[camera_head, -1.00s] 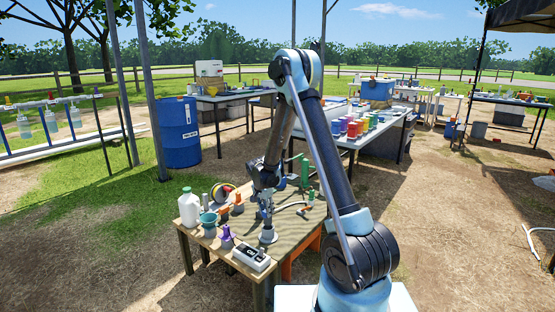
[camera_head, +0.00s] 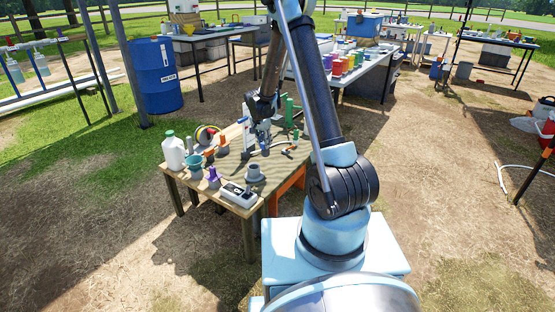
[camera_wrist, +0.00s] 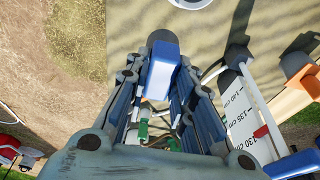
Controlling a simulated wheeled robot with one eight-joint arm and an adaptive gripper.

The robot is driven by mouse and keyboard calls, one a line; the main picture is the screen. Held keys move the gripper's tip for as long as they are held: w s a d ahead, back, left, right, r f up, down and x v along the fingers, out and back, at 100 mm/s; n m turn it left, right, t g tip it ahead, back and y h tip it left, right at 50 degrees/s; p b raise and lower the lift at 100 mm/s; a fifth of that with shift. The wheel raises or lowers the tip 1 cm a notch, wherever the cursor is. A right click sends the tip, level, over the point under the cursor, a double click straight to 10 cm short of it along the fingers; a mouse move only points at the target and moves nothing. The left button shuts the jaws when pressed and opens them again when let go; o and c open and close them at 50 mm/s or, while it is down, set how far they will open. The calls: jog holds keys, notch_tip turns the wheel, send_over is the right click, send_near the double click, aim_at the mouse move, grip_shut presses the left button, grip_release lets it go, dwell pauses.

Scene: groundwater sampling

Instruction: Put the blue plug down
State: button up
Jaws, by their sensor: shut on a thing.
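The blue plug (camera_wrist: 160,78) has a grey rounded end and sits between the fingers of my gripper (camera_wrist: 158,88) in the wrist view. My gripper is shut on it. In the head view my gripper (camera_head: 263,138) hangs above the far part of the wooden table (camera_head: 225,178). The plug is too small there to make out clearly. A grey round base (camera_head: 254,173) stands on the table nearer to me, apart from my gripper.
A white bottle (camera_head: 174,154), teal cup (camera_head: 194,161), purple-topped piece (camera_head: 213,178) and grey-white meter box (camera_head: 238,195) line the table's left and front. A white centimetre scale (camera_wrist: 243,115) stands close to my gripper. Bare tabletop shows between the meter and the far items.

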jog(key=w+d, duration=0.4)
jog(key=d, duration=0.4)
jog(key=shift+s+a+f, duration=0.1)
jog(key=shift+f, duration=2.2)
jog(key=shift+a+f, duration=0.1)
jog(key=shift+f, duration=2.15)
jog(key=shift+f, duration=0.6)
jog(key=o, duration=0.9)
jog(key=shift+o, duration=0.2)
jog(key=shift+r, duration=0.1)
